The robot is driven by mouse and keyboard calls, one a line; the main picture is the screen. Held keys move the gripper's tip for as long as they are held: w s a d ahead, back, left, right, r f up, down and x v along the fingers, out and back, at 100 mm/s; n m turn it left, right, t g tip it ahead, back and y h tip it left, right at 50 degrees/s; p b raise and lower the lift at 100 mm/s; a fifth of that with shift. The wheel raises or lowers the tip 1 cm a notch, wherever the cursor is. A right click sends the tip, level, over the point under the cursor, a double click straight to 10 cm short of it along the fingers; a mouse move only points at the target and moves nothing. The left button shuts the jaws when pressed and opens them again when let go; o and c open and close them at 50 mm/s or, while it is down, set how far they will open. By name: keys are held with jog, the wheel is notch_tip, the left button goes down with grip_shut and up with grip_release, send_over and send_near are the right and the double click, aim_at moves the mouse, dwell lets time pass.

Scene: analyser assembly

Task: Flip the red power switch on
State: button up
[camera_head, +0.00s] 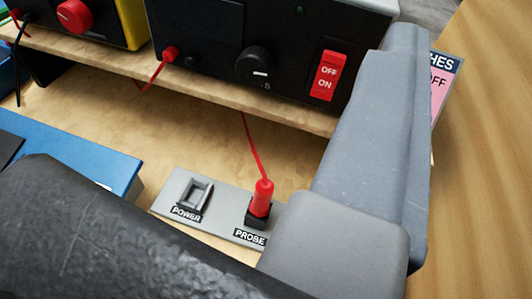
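The red power switch (327,76) is a rocker marked OFF above ON. It sits at the right of the front of a black box (215,50) on a wooden shelf. Which way the rocker is tipped I cannot tell. A grey part of my gripper (378,140) rises from the lower middle towards the upper right. Its upper end lies to the right of the switch in the picture, with a gap between them, and covers the box's right edge. I see no second fingertip and nothing held.
Below the shelf, a grey panel (220,206) has an empty POWER socket (195,192) and a red plug (262,198) in PROBE, wired upward. A black knob (254,61) is left of the switch. A yellow box (118,22), blue box (80,150) and partly hidden sign (441,85) stand around.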

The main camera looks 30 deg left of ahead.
aim_at(327, 80)
notch_tip(327, 80, down, 10)
jog(key=s+a+y+b, duration=0.2)
jog(key=s+a+y, duration=0.1)
jog(key=b+x, duration=0.1)
jog(key=x, duration=0.5)
jog(key=b+x, duration=0.2)
jog(key=x, duration=0.4)
jog(key=shift+w+d+f, duration=0.15)
jog(key=shift+w+f, duration=0.1)
jog(key=shift+w, duration=0.05)
jog(key=shift+w+r, duration=0.1)
jog(key=shift+w, duration=0.4)
grip_shut()
